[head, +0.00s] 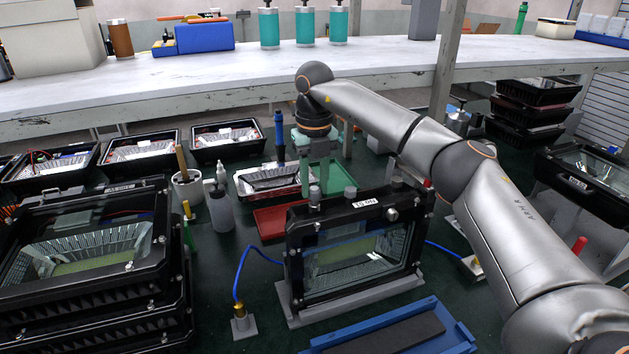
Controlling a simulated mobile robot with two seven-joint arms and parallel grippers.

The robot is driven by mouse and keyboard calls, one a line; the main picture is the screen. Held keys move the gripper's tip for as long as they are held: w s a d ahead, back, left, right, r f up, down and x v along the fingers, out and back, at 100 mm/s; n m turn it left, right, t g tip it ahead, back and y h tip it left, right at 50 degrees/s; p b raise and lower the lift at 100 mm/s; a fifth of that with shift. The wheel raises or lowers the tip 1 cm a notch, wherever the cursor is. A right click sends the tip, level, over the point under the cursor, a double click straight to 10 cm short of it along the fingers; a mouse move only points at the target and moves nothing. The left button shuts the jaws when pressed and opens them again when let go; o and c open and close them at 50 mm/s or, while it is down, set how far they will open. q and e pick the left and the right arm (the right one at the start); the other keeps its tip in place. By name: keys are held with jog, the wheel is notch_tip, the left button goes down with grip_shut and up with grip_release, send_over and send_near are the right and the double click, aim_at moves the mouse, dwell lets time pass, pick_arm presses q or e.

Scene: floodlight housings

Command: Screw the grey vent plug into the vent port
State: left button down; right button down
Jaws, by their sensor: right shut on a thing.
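A black floodlight housing (355,247) with a glass front stands upright on a grey stand in the middle of the head view. My right gripper (314,187) reaches down from above to the left part of its top edge. It is shut on the small grey vent plug (315,197), which shows at the fingertips, at or just above the housing's top. The vent port is hidden, and I cannot tell whether the plug's thread is in it. My left gripper is not in view.
Stacked housings (95,255) stand at the left. A blue tray (455,335) with a dark pad lies in front. A red tray (268,222), a grey squeeze bottle (221,208) and a white cup (187,188) stand behind left. A blue cable (240,272) runs beside the housing.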

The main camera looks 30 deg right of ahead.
aim_at(315, 189)
jog(key=shift+f, duration=0.7)
jog(key=shift+c, duration=2.4)
grip_release()
jog(key=shift+r, duration=0.15)
notch_tip(315, 189, up, 12)
jog(key=shift+r, duration=0.2)
jog(key=shift+f, duration=0.1)
